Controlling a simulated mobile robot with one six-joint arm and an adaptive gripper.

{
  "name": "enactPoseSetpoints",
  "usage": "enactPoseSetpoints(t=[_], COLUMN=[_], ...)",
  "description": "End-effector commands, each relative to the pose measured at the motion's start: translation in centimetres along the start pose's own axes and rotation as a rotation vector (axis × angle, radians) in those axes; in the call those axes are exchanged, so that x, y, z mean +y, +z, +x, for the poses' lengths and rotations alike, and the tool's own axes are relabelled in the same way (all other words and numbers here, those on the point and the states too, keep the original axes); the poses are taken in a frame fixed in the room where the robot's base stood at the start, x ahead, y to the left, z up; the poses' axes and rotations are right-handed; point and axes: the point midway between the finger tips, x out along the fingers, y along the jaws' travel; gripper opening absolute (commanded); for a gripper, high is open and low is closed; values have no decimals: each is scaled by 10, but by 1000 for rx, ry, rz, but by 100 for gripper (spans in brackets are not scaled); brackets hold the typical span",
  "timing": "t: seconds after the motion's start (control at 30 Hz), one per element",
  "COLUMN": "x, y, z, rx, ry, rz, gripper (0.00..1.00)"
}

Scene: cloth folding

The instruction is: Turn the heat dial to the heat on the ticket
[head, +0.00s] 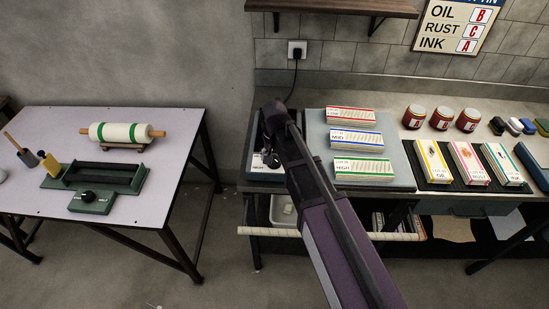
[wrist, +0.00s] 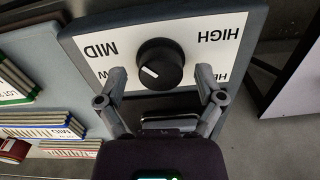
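The heat dial (wrist: 160,65) is a round black knob on a white label plate, seen close in the wrist view. MID is at upper left and HIGH at upper right; another label at lower right is partly covered. My gripper (wrist: 161,78) is open, one finger on each side of the knob, with gaps showing. In the head view my gripper (head: 268,156) is over the bench's left end and hides most of the dial unit (head: 260,176). I cannot pick out a heat ticket.
Stacks marked LOW (head: 350,115), MID (head: 356,140) and HIGH (head: 363,170) lie on a grey board right of my gripper. Jars (head: 441,118) and oil, rust and ink boxes stand further right. A separate table (head: 110,215) at left holds a roller.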

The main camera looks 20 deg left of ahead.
Motion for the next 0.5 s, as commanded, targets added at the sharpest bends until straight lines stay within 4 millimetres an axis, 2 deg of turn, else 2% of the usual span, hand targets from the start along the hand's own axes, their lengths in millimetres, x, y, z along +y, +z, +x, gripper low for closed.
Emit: enactPoseSetpoints(t=[0.5], x=[-1], y=[-1], z=[0], rx=[2], ry=[-1], rz=[-1], gripper=[91])
